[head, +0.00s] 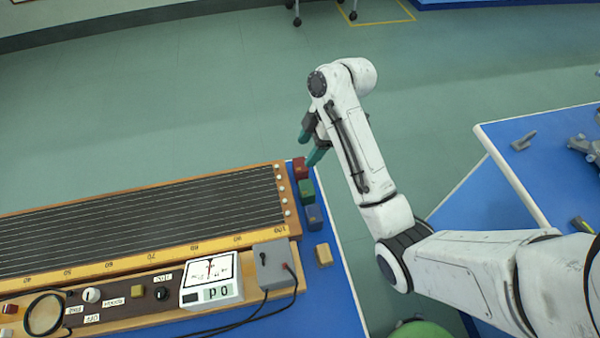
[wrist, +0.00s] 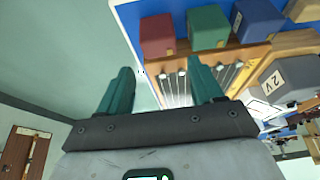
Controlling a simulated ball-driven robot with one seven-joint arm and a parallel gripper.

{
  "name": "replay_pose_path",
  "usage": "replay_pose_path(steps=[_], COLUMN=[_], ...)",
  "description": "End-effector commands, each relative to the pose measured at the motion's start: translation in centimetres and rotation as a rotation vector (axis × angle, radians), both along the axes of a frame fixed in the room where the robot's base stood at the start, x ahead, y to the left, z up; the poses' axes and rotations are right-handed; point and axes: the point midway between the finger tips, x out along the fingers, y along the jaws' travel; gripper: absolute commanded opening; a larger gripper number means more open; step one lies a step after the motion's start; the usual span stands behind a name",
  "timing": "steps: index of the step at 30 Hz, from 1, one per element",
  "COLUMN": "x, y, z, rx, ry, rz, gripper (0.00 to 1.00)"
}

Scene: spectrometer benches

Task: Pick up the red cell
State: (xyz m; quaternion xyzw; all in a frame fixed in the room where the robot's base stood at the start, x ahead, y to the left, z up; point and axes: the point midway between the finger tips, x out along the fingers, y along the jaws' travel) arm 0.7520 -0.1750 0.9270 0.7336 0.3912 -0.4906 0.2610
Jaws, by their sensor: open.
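The red cell (head: 300,168) is a small dark red block on the blue bench top, at the far end of a row beside the wooden instrument's right end. In the wrist view the red cell (wrist: 157,35) is at the top, beyond my fingertips and roughly between their lines. My gripper (head: 309,143) has teal fingers, spread apart and empty, close to the red cell in the head view. In the wrist view my gripper (wrist: 160,82) shows a clear gap between its fingers. I cannot tell whether a finger touches the cell.
A green cell (head: 306,191) and a blue cell (head: 314,217) stand in line with the red one. A yellowish block (head: 323,255) lies nearer. The long wired board (head: 140,226) is directly left of the row. Open floor lies beyond the bench edge.

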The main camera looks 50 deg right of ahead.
Motion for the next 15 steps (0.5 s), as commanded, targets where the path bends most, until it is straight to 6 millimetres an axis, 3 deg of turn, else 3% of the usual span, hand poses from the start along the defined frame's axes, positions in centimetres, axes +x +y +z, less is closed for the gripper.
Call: replay_pose_path(steps=[15], x=[0.9], y=[1.3], z=[-5.5], rx=[0.0], ry=[0.002], rz=[-0.001], gripper=[0.66])
